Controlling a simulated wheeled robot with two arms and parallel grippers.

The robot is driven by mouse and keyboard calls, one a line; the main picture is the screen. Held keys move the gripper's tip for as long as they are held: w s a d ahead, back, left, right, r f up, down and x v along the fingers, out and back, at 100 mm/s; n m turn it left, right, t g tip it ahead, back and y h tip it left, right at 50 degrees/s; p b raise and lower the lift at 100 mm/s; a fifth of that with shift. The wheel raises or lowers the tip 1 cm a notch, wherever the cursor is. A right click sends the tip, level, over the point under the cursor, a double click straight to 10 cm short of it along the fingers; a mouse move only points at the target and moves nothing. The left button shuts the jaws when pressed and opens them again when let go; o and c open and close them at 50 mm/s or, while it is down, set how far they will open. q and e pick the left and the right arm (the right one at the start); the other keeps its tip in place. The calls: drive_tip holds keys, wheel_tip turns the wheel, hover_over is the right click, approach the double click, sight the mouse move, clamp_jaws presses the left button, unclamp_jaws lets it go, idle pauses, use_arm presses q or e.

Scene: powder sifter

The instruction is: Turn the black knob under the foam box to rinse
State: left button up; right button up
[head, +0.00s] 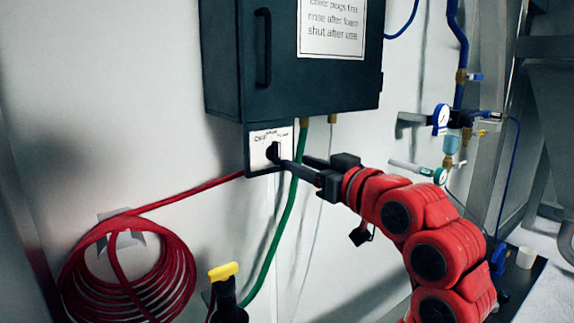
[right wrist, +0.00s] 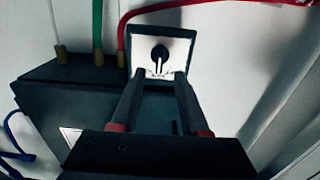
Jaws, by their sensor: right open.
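The black knob (head: 272,152) sits on a small white-faced panel (head: 258,140) under the dark foam box (head: 290,85). My right gripper (head: 286,163) comes from the right with its fingertips at the knob. In the right wrist view, the knob (right wrist: 159,53) shows just past and between the two open fingertips (right wrist: 159,74), with a pale pointer on it. I cannot tell whether a finger touches it. The panel's small lettering is too blurred to read, so the knob's setting is unclear. My left gripper is not in view.
A coiled red hose (head: 128,265) hangs at the left and runs to the panel. A green hose (head: 287,215) drops below the box, near my right gripper. A yellow-tipped black nozzle (head: 228,295) stands below. Gauges and blue pipes (head: 441,118) are on the right.

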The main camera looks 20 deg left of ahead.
drive_tip(key=b+v, duration=0.1)
drive_tip(key=v, duration=1)
drive_tip(key=shift+f, duration=0.1)
